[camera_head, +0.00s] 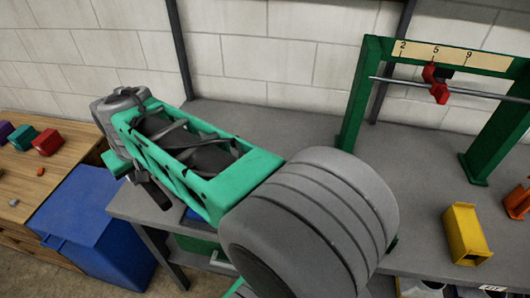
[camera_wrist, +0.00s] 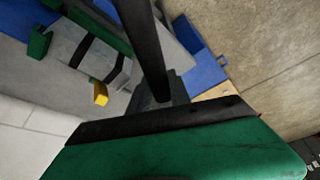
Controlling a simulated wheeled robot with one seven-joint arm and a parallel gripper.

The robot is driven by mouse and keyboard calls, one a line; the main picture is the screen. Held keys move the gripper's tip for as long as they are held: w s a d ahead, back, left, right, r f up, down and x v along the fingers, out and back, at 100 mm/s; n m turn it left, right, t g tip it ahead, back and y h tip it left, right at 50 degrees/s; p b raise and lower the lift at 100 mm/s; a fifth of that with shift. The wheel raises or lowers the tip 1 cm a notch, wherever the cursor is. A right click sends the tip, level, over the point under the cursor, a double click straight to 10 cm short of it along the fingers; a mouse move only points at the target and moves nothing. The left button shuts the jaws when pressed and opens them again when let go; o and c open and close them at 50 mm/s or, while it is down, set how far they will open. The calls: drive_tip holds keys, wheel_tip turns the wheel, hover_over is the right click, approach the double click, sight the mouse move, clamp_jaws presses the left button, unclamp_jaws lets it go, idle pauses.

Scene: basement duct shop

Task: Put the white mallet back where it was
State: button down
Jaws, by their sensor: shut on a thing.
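My gripper (camera_wrist: 165,92) is in the wrist view, its green body filling the bottom edge, with dark parts reaching upward. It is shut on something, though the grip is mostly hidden. A dark bar runs up from it to the top edge; I cannot tell whether that is a finger or a handle. I cannot clearly make out the white mallet's head in either view. In the head view my arm reaches to the left, and its dark end (camera_head: 152,188) hangs over the left end of the grey bench (camera_head: 420,170).
A green gantry (camera_head: 360,95) with a rod, red slider and numbered scale stands on the bench. A yellow block (camera_head: 465,235) and an orange piece (camera_head: 517,202) lie right. A blue bin (camera_head: 95,225) stands between the bench and a wooden bench (camera_head: 70,175) bearing coloured blocks.

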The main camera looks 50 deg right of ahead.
drive_tip(key=s+d+f+m+g+h+b, duration=0.1)
drive_tip(key=s+d+m+b, duration=0.15)
drive_tip(key=d, duration=0.45)
drive_tip(key=s+d+f+m+h+b, duration=0.1)
drive_tip(key=s+d+m, duration=0.1)
drive_tip(key=d+m, duration=0.35)
drive_tip(key=s+d+f+m+g+h+b, duration=0.1)
drive_tip(key=s+d+f+b, duration=0.1)
drive_tip(key=d, duration=0.7)
drive_tip(key=s+d+f+m+g+h+b, duration=0.15)
drive_tip(key=s+d+m+g+b, duration=0.3)
drive_tip(key=s+d+m, duration=1.1)
drive_tip(key=d+f+n, duration=0.1)
drive_tip(key=d+f, duration=0.2)
drive_tip(key=d, duration=0.1)
drive_tip(key=w+d+f+n+p, duration=0.1)
drive_tip(key=d+f, duration=0.2)
drive_tip(key=d, duration=0.1)
drive_tip(key=w+d+f+n, duration=0.1)
drive_tip(key=d+f+n, duration=0.1)
drive_tip(key=d+f, duration=0.2)
drive_tip(key=shift+d+t+y+p, duration=0.25)
drive_tip(key=shift+d+t+p, duration=0.1)
drive_tip(key=shift+d, duration=0.15)
drive_tip(key=f, duration=0.3)
drive_tip(key=shift+w+d+f, duration=0.15)
drive_tip(key=shift+d+f, duration=0.05)
drive_tip(key=shift+f, duration=0.05)
drive_tip(key=shift+f, duration=0.1)
